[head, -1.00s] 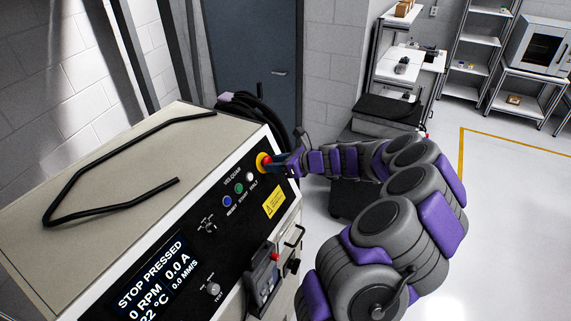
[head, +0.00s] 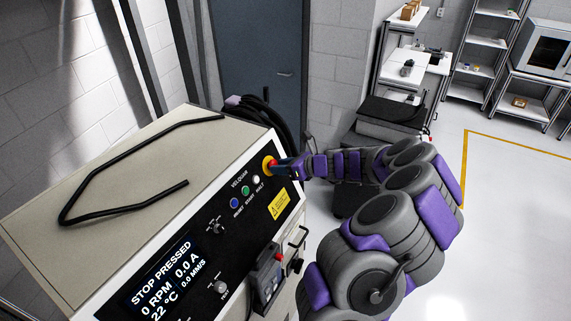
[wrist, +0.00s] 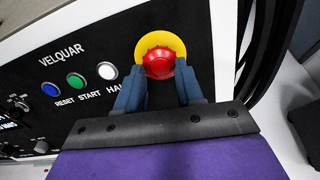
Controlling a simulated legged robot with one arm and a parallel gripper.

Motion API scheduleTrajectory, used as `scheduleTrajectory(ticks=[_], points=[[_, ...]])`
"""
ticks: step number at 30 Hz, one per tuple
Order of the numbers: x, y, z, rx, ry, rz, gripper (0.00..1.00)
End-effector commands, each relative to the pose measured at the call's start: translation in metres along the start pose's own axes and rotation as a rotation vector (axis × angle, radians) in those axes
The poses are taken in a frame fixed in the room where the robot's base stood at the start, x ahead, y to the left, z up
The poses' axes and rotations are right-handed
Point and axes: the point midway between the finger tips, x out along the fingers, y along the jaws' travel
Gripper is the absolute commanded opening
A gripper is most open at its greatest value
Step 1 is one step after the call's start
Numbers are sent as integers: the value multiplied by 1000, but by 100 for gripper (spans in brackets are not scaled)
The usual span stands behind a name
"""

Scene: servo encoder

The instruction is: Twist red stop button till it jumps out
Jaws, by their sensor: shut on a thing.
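The red stop button (wrist: 158,64) sits on a yellow ring (wrist: 176,41) at the upper right of the black control panel (head: 190,243). In the head view the button (head: 270,167) is mostly hidden by my gripper (head: 277,168). In the wrist view my gripper's two blue fingers (wrist: 158,84) stand on either side of the button's lower part, shut on it. The panel's screen (head: 165,280) reads "STOP PRESSED", 0 RPM and 0.0 A.
Blue, green and white buttons (wrist: 78,81) lie left of the stop button. A bent black bar (head: 140,165) rests on the cabinet top. Black cables (head: 275,120) hang behind the cabinet. A dark cart (head: 385,120) stands beyond my arm. Open floor lies at right.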

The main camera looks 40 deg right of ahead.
Motion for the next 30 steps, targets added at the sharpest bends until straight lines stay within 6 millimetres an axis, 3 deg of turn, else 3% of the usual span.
scheduleTrajectory(ticks=[30], points=[[5, 2, 3, 181, -1, 10, 19]])
